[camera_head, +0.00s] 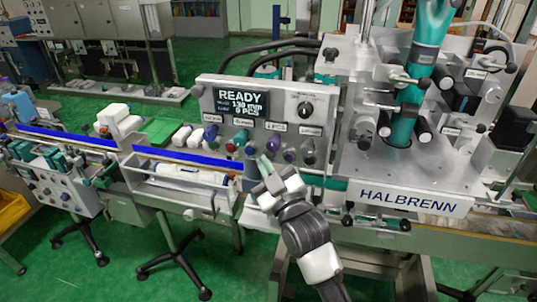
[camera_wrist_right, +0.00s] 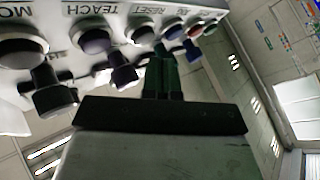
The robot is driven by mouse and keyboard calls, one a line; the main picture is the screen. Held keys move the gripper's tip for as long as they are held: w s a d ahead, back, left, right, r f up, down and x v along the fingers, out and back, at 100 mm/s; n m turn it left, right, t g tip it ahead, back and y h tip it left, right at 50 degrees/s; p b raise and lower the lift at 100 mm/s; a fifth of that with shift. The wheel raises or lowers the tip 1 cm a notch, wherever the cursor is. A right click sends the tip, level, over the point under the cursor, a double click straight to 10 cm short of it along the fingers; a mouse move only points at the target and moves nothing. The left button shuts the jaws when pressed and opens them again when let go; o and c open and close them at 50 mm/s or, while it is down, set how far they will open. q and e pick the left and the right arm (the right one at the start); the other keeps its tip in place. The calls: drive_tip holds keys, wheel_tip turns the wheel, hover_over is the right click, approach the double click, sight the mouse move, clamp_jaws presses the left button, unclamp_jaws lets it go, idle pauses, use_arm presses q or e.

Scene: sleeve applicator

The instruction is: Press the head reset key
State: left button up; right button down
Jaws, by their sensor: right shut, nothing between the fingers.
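A grey control panel (camera_head: 262,103) carries a row of keys under its READY display. In the right wrist view, a round key (camera_wrist_right: 143,34) sits by a label that reads RESET; a small word near it is too unclear to read. My right gripper (camera_head: 266,164) is in front of the panel's lower edge, below the keys. Its dark fingers (camera_wrist_right: 163,72) are shut and empty, tips close to the RESET key and slightly to its right in the wrist view. I cannot tell whether they touch it. My left gripper is not in view.
A purple TEACH key (camera_wrist_right: 97,40) and a dark knob (camera_wrist_right: 22,48) are left of the RESET key in the wrist view; a red key (camera_wrist_right: 194,30) is right. The HALBRENN machine head (camera_head: 415,200) stands right of the panel. A blue-edged conveyor (camera_head: 187,156) lies left.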

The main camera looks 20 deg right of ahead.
drive_tip(key=shift+s, duration=0.1)
drive_tip(key=shift+s+a+p, duration=0.35)
drive_tip(key=shift+s+a, duration=0.4)
drive_tip(key=shift+s, duration=0.25)
drive_tip(key=shift+s+a+p, duration=0.3)
drive_tip(key=shift+s+a, duration=0.4)
drive_tip(key=shift+s, duration=0.3)
drive_tip(key=shift+f, duration=0.1)
